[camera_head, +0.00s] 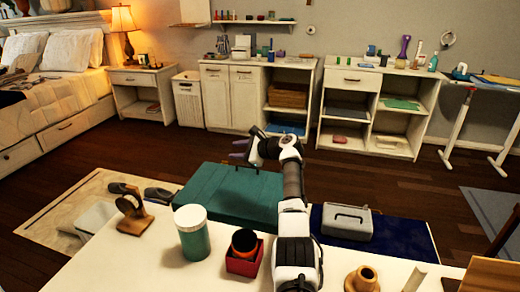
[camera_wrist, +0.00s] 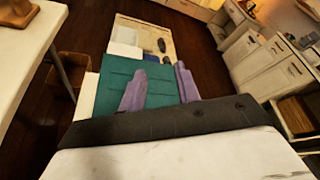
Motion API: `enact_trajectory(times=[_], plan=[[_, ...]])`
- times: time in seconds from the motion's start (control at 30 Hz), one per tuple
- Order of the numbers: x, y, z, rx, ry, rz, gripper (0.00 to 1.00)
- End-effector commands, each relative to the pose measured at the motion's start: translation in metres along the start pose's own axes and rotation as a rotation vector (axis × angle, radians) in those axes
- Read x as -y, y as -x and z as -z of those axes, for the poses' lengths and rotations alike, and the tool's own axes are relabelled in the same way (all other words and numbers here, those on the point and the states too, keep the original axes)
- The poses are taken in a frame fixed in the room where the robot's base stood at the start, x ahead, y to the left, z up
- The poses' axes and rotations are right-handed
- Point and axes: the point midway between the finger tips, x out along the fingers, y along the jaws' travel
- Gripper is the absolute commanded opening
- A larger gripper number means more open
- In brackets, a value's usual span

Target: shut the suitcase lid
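The teal suitcase (camera_head: 228,196) is on the floor beyond the white table, with its broad, panelled teal face turned up. I cannot tell how far its lid is raised; the near parts are hidden by the table and the things on it. My gripper (camera_head: 238,148) is above the suitcase's far side in the head view, with purple fingers. In the wrist view, my gripper (camera_wrist: 160,72) has its two fingers apart with nothing between them. The teal suitcase (camera_wrist: 118,72) shows behind and between the fingers; I cannot tell whether they touch it.
The white table (camera_head: 140,255) bears a teal jar (camera_head: 193,238), a red box (camera_head: 243,262) and a wooden stand (camera_head: 131,215). A grey case (camera_head: 347,222) lies on a dark blue mat (camera_head: 400,240) to the right. Open wooden floor (camera_head: 375,178) lies beyond, before the cabinets.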

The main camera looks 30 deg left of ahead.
Motion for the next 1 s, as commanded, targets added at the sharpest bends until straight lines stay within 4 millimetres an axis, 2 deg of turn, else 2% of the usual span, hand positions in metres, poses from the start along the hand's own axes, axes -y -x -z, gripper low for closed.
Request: enact_trajectory(times=[0.3,0.5,0.7,1.0], plan=[[-0.001,0.067,0.002,-0.002,0.001,0.004,0.32],[0.0,0.101,0.001,0.0,0.0,0.003,0.32],[0.0,0.115,0.001,-0.001,-0.001,0.001,0.32],[0.0,0.116,0.0,0.0,-0.001,0.001,0.32]])
